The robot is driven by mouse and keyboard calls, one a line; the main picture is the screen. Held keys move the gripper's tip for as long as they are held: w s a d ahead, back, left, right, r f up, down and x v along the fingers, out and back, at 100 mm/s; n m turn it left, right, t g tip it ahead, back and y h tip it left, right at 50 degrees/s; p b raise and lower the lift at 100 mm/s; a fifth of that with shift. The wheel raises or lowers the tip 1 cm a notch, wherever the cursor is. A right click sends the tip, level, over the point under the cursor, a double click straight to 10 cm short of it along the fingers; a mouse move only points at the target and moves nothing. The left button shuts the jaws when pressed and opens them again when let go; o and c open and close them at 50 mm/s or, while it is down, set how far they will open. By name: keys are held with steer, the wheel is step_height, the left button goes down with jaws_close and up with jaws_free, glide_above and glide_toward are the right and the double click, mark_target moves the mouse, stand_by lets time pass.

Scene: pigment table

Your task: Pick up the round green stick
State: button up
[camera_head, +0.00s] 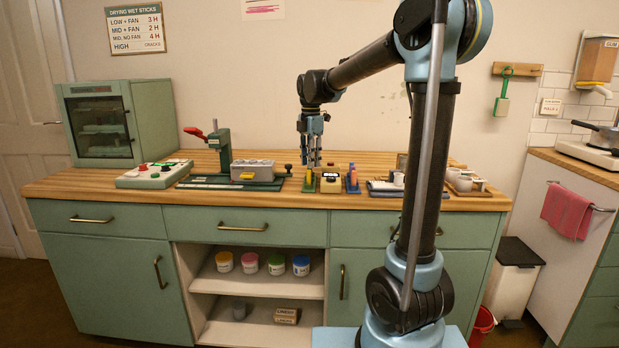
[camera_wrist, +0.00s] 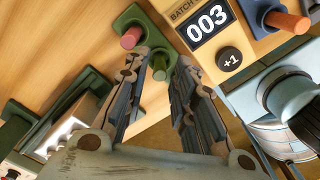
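The round green stick (camera_wrist: 160,68) shows end-on in the wrist view, in a dark green holder (camera_wrist: 128,18). A pink stick (camera_wrist: 131,38) stands beside it in the same holder. My gripper (camera_wrist: 163,57) is open, its two fingers apart. In the head view my gripper (camera_head: 311,160) hangs pointing down just above the green holder (camera_head: 309,184), where the sticks are too small to tell apart.
Right of the holder are a batch counter (camera_wrist: 213,32) reading 003 and a blue holder (camera_wrist: 258,14) with an orange stick (camera_wrist: 288,22). A press (camera_head: 222,150) and grey box (camera_head: 253,169) stand to the left on the wooden worktop (camera_head: 90,185). Cups (camera_head: 399,178) stand to the right.

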step_height(320, 180, down, 4)
steer(key=shift+s+a, duration=0.15)
jaws_close()
steer(key=shift+r, duration=0.1)
